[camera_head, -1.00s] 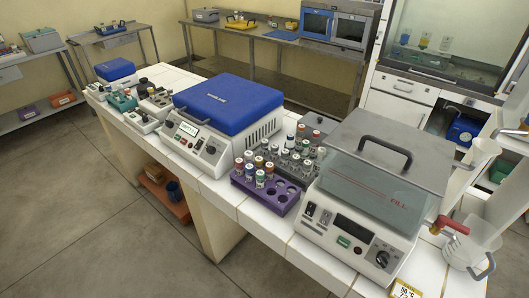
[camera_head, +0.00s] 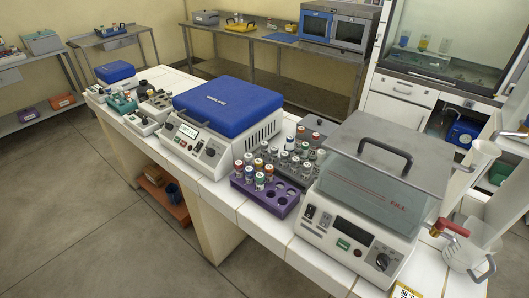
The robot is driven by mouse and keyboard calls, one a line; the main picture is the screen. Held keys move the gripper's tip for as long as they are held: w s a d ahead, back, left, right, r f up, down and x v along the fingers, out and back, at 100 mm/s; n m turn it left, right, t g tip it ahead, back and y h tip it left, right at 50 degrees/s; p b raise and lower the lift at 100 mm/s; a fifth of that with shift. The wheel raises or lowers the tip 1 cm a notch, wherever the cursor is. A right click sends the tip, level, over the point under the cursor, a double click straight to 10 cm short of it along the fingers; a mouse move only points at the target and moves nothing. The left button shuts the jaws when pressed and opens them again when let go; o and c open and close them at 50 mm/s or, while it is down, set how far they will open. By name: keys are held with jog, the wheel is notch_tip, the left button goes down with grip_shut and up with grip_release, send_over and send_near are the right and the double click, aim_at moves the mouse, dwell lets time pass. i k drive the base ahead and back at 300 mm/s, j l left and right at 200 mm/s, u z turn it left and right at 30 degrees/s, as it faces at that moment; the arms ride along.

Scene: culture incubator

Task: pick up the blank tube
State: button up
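Several capped tubes (camera_head: 260,182) stand upright in a purple rack (camera_head: 262,202) on the white tiled bench. Their caps are red, orange, white, blue and green. The right part of this rack has empty holes. More capped tubes (camera_head: 289,144) stand in a grey rack just behind it. The labels are too small to read, so I cannot tell which tube is the blank one. My gripper is not in view.
A blue-lidded machine (camera_head: 215,100) stands left of the racks. A grey-lidded bath (camera_head: 350,222) with a dark handle stands close on their right. Open floor lies left of the bench.

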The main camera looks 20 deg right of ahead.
aim_at(263, 144)
jog(key=i+j+z, duration=0.2)
jog(key=i+j, duration=0.25)
jog(key=j, duration=0.2)
jog(key=i+j+z, duration=0.1)
jog(key=j, duration=0.25)
jog(key=i+j+z, duration=0.1)
jog(key=i+j, duration=0.15)
jog(key=j, duration=0.15)
jog(key=i+j+z, duration=0.1)
jog(key=j, duration=0.3)
jog(key=i, duration=0.1)
